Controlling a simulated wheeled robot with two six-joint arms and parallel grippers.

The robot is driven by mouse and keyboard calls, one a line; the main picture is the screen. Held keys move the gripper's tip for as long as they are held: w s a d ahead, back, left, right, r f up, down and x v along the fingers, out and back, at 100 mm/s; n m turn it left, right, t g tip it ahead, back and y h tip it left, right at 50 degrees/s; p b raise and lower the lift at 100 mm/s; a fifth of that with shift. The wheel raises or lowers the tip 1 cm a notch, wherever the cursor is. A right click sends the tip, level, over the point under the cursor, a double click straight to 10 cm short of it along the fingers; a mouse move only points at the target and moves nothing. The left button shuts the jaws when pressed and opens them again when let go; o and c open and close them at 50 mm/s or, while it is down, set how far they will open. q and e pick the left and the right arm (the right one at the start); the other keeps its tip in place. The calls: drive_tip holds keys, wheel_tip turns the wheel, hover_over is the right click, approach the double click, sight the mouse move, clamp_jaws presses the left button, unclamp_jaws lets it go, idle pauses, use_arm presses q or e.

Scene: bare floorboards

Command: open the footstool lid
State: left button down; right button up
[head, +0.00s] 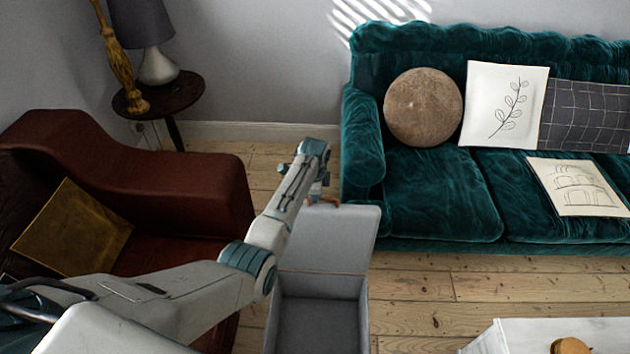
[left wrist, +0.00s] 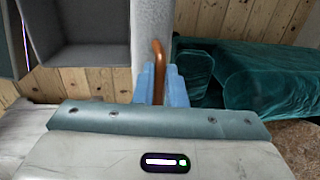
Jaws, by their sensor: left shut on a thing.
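The grey footstool (head: 364,312) stands on the floorboards between the armchair and the sofa. Its lid (head: 340,238) is raised and leans back from the box, so the hollow inside shows. In the left wrist view the lid (left wrist: 153,20) appears as a narrow grey strip, with the open footstool box (left wrist: 92,57) to its left. My left gripper (head: 320,192) is at the lid's far upper edge. In the left wrist view its blue fingers (left wrist: 161,84) are shut on a copper-coloured handle (left wrist: 158,58) at the lid. My right gripper is not in view.
A teal velvet sofa (head: 440,195) with cushions stands close behind and right of the lid. A red-brown armchair (head: 195,190) is at the left. A small round side table (head: 185,92) bears a lamp. A white table (head: 500,338) is at bottom right.

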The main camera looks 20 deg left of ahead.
use_arm(q)
drive_tip(key=shift+s+d+r+p, duration=0.1)
drive_tip(key=shift+s+d+p, duration=0.1)
drive_tip(key=shift+s+p, duration=0.4)
drive_tip(key=shift+s+d+r+p, duration=0.1)
drive_tip(key=shift+s+d+p, duration=0.05)
drive_tip(key=shift+s+p, duration=0.35)
drive_tip(key=shift+s+d+f+t+p, duration=0.15)
drive_tip(key=shift+s+t+p, duration=0.25)
drive_tip(key=shift+s+p, duration=0.25)
drive_tip(key=c, duration=1.5)
unclamp_jaws()
drive_tip(key=b+v, duration=0.1)
drive_tip(key=v, duration=0.9)
drive_tip(key=shift+d+r, duration=0.15)
drive_tip(key=shift+r, duration=0.25)
